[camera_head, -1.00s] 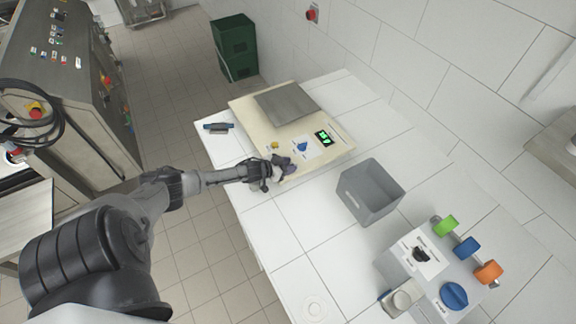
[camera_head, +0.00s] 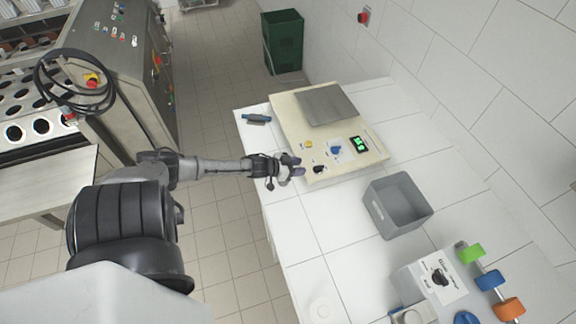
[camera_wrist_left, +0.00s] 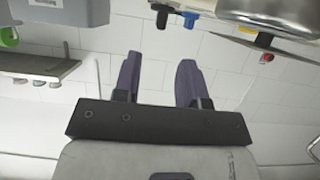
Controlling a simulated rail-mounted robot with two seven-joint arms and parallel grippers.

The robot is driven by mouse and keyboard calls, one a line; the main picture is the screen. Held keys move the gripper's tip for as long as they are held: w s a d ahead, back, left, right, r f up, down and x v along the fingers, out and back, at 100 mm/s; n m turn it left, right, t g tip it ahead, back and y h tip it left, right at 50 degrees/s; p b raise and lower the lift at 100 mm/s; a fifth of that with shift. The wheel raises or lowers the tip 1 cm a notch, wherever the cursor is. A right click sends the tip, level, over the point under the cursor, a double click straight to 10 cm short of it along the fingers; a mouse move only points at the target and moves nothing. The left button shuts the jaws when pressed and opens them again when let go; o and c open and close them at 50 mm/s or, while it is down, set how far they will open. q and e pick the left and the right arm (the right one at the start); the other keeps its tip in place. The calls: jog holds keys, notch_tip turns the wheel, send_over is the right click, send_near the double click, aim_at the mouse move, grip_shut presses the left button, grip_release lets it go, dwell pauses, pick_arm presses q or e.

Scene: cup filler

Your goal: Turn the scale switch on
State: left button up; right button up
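The scale (camera_head: 292,118) is a beige box with a steel plate (camera_head: 327,106) on the white tiled counter. Its display (camera_head: 359,144) is lit green. On its front part are a black switch knob (camera_head: 318,169), a blue knob (camera_head: 336,150) and a yellow button (camera_head: 309,144). My left gripper (camera_head: 298,172) is just left of the black knob and apart from it. In the left wrist view its two purple fingers (camera_wrist_left: 158,82) are spread with nothing between them. The black knob (camera_wrist_left: 163,14) shows upside down beyond them. My right gripper is not in view.
A grey open bin (camera_head: 397,205) stands right of the scale. Beyond it is a machine with a black dial (camera_head: 439,277) and green, blue and orange knobs. A dark blue tool (camera_head: 257,119) lies left of the scale. The counter front is mostly bare.

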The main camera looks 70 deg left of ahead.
pick_arm(q)
jog(key=v, duration=0.4)
jog(key=shift+s, duration=0.15)
dwell(0.4)
